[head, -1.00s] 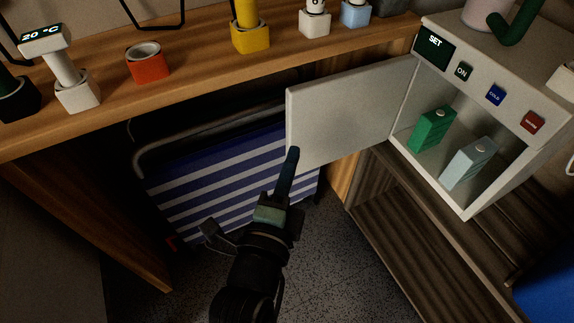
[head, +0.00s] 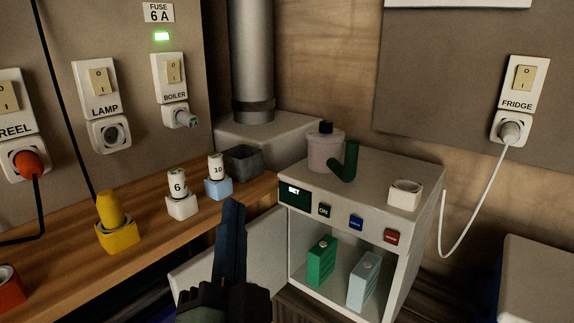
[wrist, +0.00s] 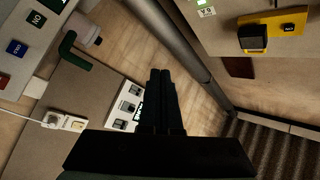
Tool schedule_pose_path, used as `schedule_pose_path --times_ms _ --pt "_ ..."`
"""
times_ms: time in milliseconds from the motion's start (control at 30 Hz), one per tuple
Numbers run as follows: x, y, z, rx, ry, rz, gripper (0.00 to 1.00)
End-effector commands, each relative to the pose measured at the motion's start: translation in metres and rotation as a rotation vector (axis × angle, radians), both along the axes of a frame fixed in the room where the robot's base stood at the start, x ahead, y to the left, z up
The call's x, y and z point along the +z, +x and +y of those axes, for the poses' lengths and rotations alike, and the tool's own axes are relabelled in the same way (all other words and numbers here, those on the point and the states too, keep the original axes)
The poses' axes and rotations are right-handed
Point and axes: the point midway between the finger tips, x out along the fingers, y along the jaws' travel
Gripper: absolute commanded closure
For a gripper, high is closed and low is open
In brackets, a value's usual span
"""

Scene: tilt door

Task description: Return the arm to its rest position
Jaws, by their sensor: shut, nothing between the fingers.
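My gripper (head: 232,215) rises from the bottom of the head view, pointing up in front of the open fridge door (head: 235,262). Its fingers are together with nothing between them. In the wrist view the gripper (wrist: 161,75) is shut too, with the wall and a grey pipe behind it. The white fridge (head: 425,215) stands at the right with its door swung out to the left. A green box (head: 321,262) and a pale blue box (head: 364,280) stand inside. The lower part of the door is partly hidden by my arm.
A wooden counter (head: 140,230) at the left holds a yellow holder (head: 116,236) and fuses in white and blue holders. A dark green bent handle (head: 345,163) and a jar (head: 325,150) stand on the fridge. The fridge plug (head: 509,131) sits in the wall socket.

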Motion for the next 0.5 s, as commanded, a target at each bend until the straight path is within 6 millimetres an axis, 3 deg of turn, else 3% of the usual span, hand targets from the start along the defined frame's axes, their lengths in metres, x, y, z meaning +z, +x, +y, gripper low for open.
schedule_pose_path --times_ms 33,200,500 --pt "0.039 -0.003 -0.01 -0.049 -0.081 -0.073 1.0" --pt "0.133 -0.025 -0.036 -0.237 -0.353 -0.25 1.0" --pt "0.252 -0.083 -0.063 -0.539 -0.675 -0.456 1.0"
